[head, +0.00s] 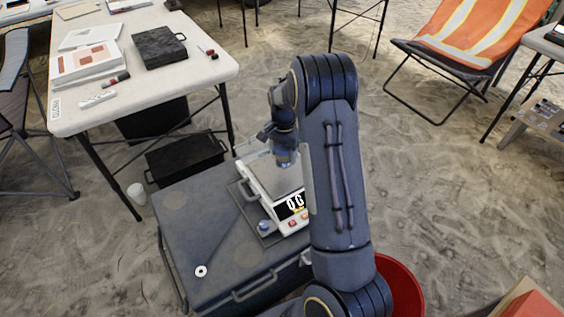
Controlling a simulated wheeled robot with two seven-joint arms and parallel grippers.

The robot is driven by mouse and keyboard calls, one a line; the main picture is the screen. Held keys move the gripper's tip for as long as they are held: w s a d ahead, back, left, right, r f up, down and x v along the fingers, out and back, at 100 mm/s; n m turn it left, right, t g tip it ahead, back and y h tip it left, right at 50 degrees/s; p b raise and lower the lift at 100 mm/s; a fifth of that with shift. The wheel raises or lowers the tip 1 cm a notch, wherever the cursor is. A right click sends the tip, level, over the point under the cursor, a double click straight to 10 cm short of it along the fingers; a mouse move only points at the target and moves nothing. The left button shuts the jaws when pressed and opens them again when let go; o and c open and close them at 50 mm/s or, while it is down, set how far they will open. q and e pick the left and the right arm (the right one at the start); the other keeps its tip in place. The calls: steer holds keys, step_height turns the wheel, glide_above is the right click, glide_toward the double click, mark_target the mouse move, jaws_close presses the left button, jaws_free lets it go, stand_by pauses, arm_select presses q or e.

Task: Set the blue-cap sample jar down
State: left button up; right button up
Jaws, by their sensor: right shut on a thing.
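My right gripper (280,132) reaches over the white digital scale (258,194) and points down. It is shut on the blue-cap sample jar (286,157), a small bluish jar partly hidden by the gripper. The jar appears over the scale's metal pan; whether it touches the pan I cannot tell. The scale's display (294,205) shows zeros. A second small blue-topped thing (264,227) stands on the dark tray beside the scale's front left corner. My left gripper is not in view.
The scale stands on a large grey case (195,240), with a white ring (201,271) near its front left. A white table (140,75) with a black case (158,47) is behind left. A red bucket (400,285) is at right.

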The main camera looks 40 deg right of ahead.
mark_target(282, 160)
steer(key=w+f, duration=0.1)
steer(key=w+d+f, duration=0.1)
steer(key=shift+f, duration=0.3)
steer(key=shift+f+b, duration=0.45)
steer(key=shift+f, duration=1.1)
steer(key=shift+f, duration=0.2)
steer(key=o, duration=1)
steer(key=shift+o, duration=0.2)
steer(key=shift+r, duration=0.1)
